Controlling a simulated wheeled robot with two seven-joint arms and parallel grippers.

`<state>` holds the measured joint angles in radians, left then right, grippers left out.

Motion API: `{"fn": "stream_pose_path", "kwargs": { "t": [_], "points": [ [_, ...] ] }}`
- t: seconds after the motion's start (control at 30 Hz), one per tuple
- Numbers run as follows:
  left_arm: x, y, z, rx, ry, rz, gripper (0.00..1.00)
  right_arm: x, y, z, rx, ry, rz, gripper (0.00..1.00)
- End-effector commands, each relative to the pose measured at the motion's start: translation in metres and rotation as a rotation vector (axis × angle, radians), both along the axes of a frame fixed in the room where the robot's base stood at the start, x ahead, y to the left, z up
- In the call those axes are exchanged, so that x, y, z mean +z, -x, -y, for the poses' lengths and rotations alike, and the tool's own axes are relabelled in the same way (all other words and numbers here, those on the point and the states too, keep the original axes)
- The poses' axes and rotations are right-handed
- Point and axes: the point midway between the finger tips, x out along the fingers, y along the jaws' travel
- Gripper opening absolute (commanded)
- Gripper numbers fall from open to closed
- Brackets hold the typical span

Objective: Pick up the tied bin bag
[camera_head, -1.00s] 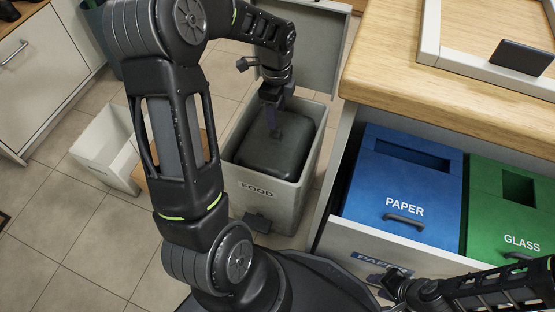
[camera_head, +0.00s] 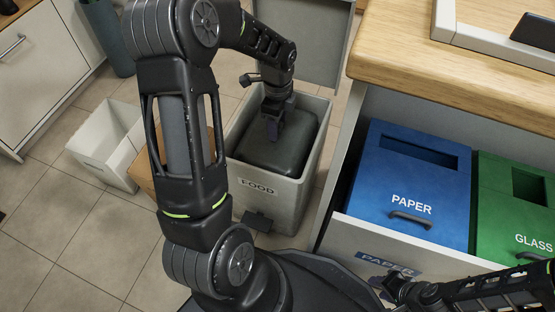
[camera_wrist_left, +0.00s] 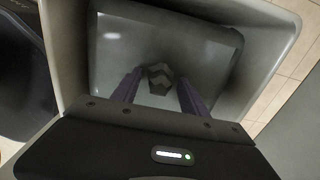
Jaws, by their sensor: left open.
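The dark grey tied bin bag (camera_head: 288,152) sits inside the grey bin labelled FOOD (camera_head: 262,199). The bag also shows in the left wrist view (camera_wrist_left: 205,52), with its knot (camera_wrist_left: 160,77) standing up near its middle. My left gripper (camera_head: 272,136) reaches down into the bin over the bag. In the left wrist view its two fingers (camera_wrist_left: 160,92) are apart, one on each side of the knot. In the head view the gripper hides the knot. I cannot tell whether the fingers touch the bag. My right gripper (camera_head: 391,285) is low at the right, and its jaws are unclear.
An open drawer to the right holds a blue PAPER bin (camera_head: 408,180) and a green GLASS bin (camera_head: 512,205) under a wooden worktop (camera_head: 440,85). A white open bin (camera_head: 105,143) stands on the floor at the left. Tiled floor (camera_head: 80,235) is clear at the lower left.

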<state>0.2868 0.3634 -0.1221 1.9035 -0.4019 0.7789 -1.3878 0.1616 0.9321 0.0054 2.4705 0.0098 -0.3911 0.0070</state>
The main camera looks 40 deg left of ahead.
Motion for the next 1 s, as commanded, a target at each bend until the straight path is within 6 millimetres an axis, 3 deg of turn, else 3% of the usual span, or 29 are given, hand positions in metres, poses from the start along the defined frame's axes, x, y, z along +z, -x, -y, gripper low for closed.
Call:
{"fn": "stream_pose_path", "kwargs": {
  "t": [0.6, 1.0],
  "points": [
    [-0.0006, -0.0001, 0.0, 0.0, 0.0, 0.0, 0.51, 0.0002, -0.0005, 0.0, 0.0, 0.0, 0.001, 0.36],
    [-0.0006, -0.0001, 0.0, 0.0, 0.0, 0.0, 0.19, 0.0002, -0.0005, 0.0, 0.0, 0.0, 0.001, 0.36]
  ]
}}
